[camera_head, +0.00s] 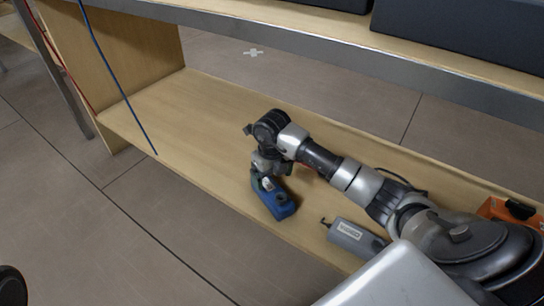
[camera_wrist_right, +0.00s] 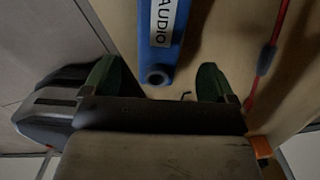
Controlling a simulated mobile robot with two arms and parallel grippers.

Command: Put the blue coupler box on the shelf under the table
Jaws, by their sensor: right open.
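The blue coupler box (camera_head: 281,206) lies on the wooden shelf (camera_head: 215,160) under the table, close to the shelf's front edge. In the right wrist view the blue box (camera_wrist_right: 158,78) shows a white label reading "AUDIO". My right gripper (camera_head: 266,183) is over the shelf at the far end of the box. Its green fingers are spread apart, with the near end of the box just ahead of the gap between them in the wrist view. Whether either finger touches the box cannot be told. My left gripper is not in view.
A grey labelled box (camera_head: 357,238) lies on the shelf to the right, with an orange object (camera_head: 510,212) farther right. A red cable (camera_wrist_right: 266,60) runs beside the blue box. A blue cable (camera_head: 115,75) hangs at the left. The shelf's left part is clear; the tabletop edge (camera_head: 330,50) is above.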

